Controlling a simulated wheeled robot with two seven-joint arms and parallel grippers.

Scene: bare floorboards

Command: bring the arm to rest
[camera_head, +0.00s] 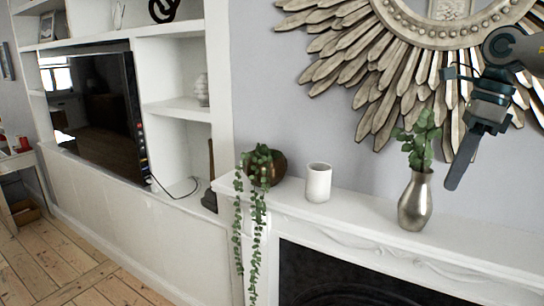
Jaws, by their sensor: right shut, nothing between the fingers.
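My right gripper (458,172) comes in from the upper right on its dark arm. Its fingers point down and to the left and are shut with nothing between them. It appears in front of the sunburst mirror's lower right rays, up and to the right of the metal vase; how far it is from the wall is hard to tell. My left gripper is not in view.
A white mantelpiece (370,232) carries a trailing plant (257,205) in a dark round pot, a white cup (318,183) and a silver vase (415,203) with leaves. A sunburst mirror (390,75) hangs above. White shelving with a television (98,108) stands left. Floorboards (45,265) are clear.

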